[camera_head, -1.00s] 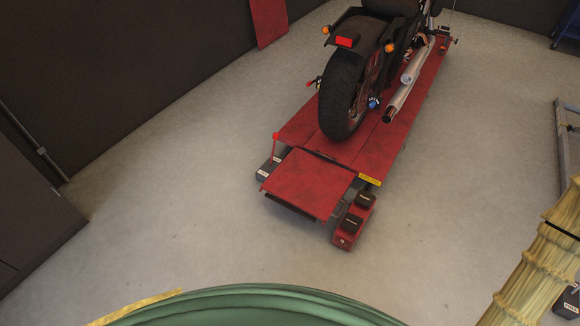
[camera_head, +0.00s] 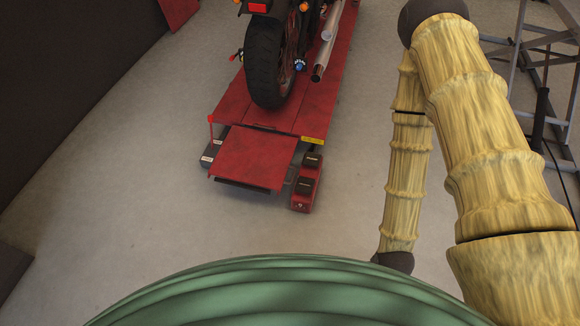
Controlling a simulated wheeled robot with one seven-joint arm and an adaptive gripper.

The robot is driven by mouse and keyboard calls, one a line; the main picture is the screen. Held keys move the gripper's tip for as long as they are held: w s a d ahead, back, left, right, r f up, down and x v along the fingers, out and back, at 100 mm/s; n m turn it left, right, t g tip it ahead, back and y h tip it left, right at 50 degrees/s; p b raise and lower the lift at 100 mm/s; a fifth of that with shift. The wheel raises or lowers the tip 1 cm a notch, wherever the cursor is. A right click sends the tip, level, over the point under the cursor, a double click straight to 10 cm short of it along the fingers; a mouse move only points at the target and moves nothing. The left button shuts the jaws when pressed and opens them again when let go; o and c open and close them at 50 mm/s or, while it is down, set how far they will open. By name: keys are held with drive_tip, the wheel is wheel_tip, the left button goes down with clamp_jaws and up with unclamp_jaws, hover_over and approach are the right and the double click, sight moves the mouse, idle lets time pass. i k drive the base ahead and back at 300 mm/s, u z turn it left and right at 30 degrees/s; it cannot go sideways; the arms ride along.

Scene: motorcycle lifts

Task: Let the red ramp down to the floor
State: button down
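The red ramp (camera_head: 254,157) is a flat red plate at the near end of the red motorcycle lift (camera_head: 310,112). Its near edge looks tilted, with a dark gap or shadow under it; I cannot tell whether that edge touches the floor. A motorcycle (camera_head: 268,65) stands on the lift, its rear wheel just behind the ramp. My yellow arm is on the right side of the view, apart from the ramp. My gripper is not in view.
A red foot pedal unit (camera_head: 307,182) with black pedals sits on the floor right of the ramp. A grey box (camera_head: 210,150) is at its left. A grey metal frame (camera_head: 540,75) stands at the right. Grey floor (camera_head: 130,200) is clear in front and left.

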sight(253, 157)
drive_tip(key=u, duration=0.55)
drive_tip(key=i, duration=0.95)
drive_tip(key=u, duration=0.15)
